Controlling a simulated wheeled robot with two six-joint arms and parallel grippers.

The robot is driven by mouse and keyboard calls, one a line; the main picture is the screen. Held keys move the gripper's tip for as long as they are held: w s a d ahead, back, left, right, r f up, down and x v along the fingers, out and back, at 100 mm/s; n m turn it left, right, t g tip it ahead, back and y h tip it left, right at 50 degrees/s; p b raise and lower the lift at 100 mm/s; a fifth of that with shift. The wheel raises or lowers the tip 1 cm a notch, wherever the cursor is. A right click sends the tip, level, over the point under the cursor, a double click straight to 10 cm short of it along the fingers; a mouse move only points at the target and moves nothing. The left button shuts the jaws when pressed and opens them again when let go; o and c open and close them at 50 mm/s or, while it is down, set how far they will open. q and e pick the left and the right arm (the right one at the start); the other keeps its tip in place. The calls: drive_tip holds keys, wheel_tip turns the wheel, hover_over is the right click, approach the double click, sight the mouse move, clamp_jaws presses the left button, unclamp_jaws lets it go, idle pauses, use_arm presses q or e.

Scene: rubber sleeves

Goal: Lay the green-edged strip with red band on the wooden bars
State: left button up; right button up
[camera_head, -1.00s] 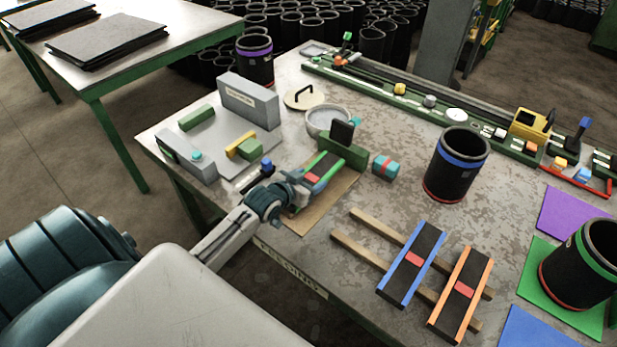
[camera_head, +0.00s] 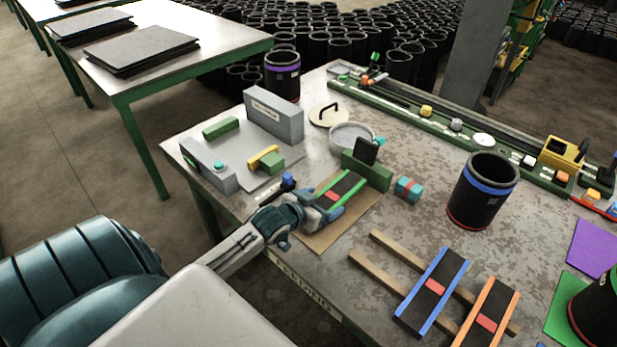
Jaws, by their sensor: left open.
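The green-edged strip (camera_head: 345,184) is dark with green long edges and a red band. It lies on a brown mat (camera_head: 318,240), its far end near a green block with an upright dark plate. My left gripper (camera_head: 322,208) is open at the strip's near end and hides part of it. I cannot tell whether the fingers touch the strip. The two parallel wooden bars (camera_head: 387,272) lie to the right on the table. A blue-edged strip (camera_head: 432,290) and an orange-edged strip (camera_head: 487,318) lie side by side across them. My right gripper is not in view.
A black sleeve with a blue band (camera_head: 482,190) stands right of centre. A small teal-and-red block (camera_head: 408,189) sits beside the green block (camera_head: 367,172). A grey fixture (camera_head: 273,115) stands at the back left. The bars' left ends are bare.

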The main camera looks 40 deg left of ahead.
sight(331, 197)
use_arm(q)
drive_tip(key=v, duration=0.6)
drive_tip(key=shift+s, duration=0.4)
drive_tip(key=shift+o, duration=0.4)
drive_tip(key=shift+s+d, duration=0.1)
drive_tip(key=shift+b, duration=0.55)
drive_tip(key=shift+r, duration=0.2)
drive_tip(key=x, duration=0.5)
drive_tip(key=shift+w, duration=0.2)
drive_tip(key=shift+w+f+p, duration=0.15)
drive_tip(key=shift+w+p, duration=0.25)
drive_tip(key=shift+w, duration=0.1)
drive_tip(key=x, duration=0.3)
drive_tip(key=shift+w+p, duration=0.35)
drive_tip(key=shift+p, duration=0.05)
drive_tip(key=shift+w+f, duration=0.3)
drive_tip(key=shift+w, duration=0.1)
